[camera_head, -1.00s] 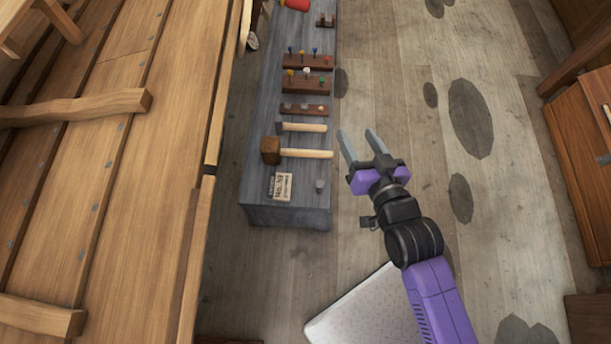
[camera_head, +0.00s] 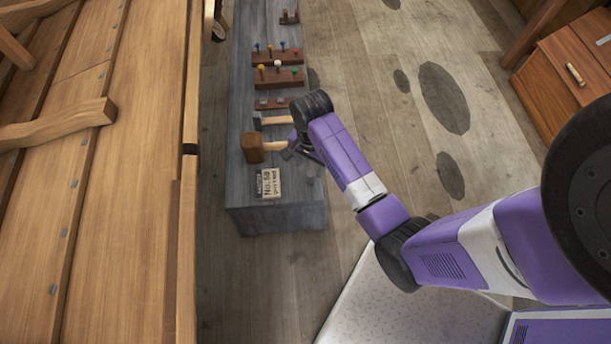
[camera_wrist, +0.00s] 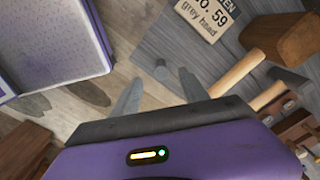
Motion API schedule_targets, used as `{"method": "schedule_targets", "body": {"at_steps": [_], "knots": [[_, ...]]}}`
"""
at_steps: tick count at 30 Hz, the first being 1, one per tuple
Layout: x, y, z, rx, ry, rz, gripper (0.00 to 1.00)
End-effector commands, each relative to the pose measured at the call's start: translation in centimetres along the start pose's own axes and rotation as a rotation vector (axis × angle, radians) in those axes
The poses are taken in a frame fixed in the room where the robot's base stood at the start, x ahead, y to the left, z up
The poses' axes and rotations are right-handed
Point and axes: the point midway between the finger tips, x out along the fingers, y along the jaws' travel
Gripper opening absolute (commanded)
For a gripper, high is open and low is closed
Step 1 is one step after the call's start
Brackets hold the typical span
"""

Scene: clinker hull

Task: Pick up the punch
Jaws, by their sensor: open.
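My gripper (camera_wrist: 160,76) is open, its two grey fingers spread above the bench end in the wrist view. In the head view my arm mostly hides the gripper (camera_head: 300,151). Pins with coloured heads, possibly punches too, stand in the dark wooden racks (camera_head: 279,84) farther along the bench. A card (camera_wrist: 211,14) reading "No. 59 grey head" lies near the gripper, and also shows in the head view (camera_head: 269,183).
The grey bench (camera_head: 240,195) holds a wooden mallet (camera_head: 252,148) and a hammer (camera_head: 278,121) close to my gripper. The planked hull (camera_head: 130,200) runs along the left. A wooden cabinet (camera_head: 560,85) stands at right. The floor between bench and cabinet is clear.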

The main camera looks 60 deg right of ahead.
Motion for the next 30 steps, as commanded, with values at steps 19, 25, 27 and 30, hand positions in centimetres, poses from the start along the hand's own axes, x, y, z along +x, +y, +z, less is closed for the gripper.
{"method": "schedule_targets", "body": {"at_steps": [19,25,27,30], "knots": [[7.3,0.0,-0.3,0.009,0.000,-0.002,0.52],[7.7,-0.1,-0.3,0.008,0.002,-0.005,0.52],[7.7,-0.1,-0.3,0.008,0.002,-0.005,0.52],[7.7,-0.1,-0.3,0.008,0.002,-0.005,0.41]]}}
